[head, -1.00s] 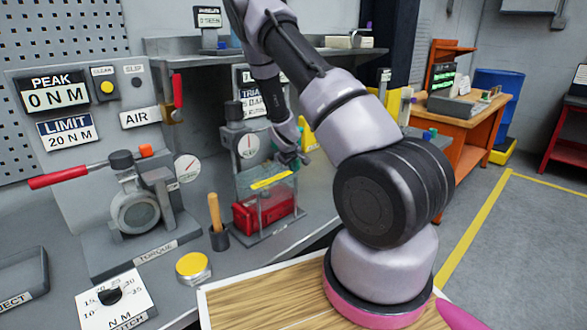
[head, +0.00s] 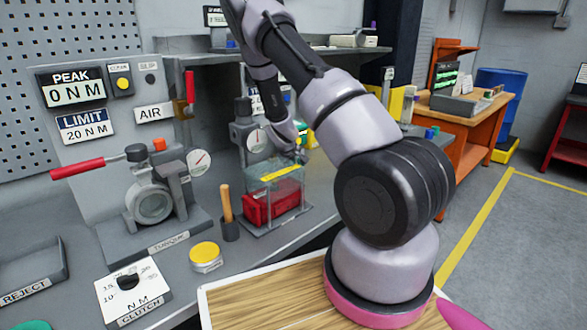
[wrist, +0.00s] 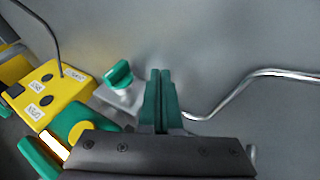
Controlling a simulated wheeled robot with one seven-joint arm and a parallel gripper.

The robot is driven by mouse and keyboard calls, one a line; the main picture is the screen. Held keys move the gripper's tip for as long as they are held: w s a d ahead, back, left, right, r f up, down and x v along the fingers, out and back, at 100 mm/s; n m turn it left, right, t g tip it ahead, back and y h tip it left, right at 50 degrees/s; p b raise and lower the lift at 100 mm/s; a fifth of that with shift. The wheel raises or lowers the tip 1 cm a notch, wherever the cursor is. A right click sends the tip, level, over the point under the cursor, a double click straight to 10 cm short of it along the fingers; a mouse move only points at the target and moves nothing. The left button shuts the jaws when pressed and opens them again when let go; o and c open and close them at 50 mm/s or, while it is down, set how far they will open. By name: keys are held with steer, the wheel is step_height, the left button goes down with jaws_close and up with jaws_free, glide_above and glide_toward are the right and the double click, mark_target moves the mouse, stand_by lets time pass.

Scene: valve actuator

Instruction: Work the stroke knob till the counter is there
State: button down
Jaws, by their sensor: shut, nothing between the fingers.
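In the wrist view, my gripper (wrist: 160,88) has its two green fingers shut together with nothing between them. A green winged knob (wrist: 118,74) on a pale bracket stands just left of the fingertips, apart from them in the picture. I take it for the stroke knob, but no label on it is readable. A yellow box (wrist: 52,97) with dark round buttons and small labels lies further left. No counter digits are readable there. In the head view, my gripper is mostly hidden behind my wrist, near the guarded press stand (head: 272,185).
A thin bent metal rod (wrist: 215,99) runs right of the fingers. On the bench are a torque fixture (head: 150,204) with a red-handled lever, a yellow-lidded tin (head: 206,257), a clutch dial block (head: 130,292) and a reject tray (head: 30,268). The floor at right is clear.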

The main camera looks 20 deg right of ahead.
steer(key=shift+s+a+r, duration=0.4)
steer(key=shift+a+r, duration=0.05)
steer(key=shift+a, duration=0.05)
steer(key=s+a+r, duration=0.4)
steer(key=a+r, duration=0.1)
steer(key=shift+s, duration=0.4)
steer(key=s+a+r+m+y, duration=0.3)
steer(key=s+r, duration=0.7)
steer(key=r, duration=0.5)
steer(key=s+a+r+m+y, duration=0.35)
steer(key=s+r, duration=0.65)
steer(key=r, duration=0.6)
steer(key=s+a+r+m+t, duration=0.1)
steer(key=s+r, duration=0.3)
steer(key=s, duration=0.8)
steer(key=shift+a+r+t, duration=0.15)
steer(key=shift+a+t, duration=0.15)
steer(key=shift+a, duration=0.15)
stand_by(0.9)
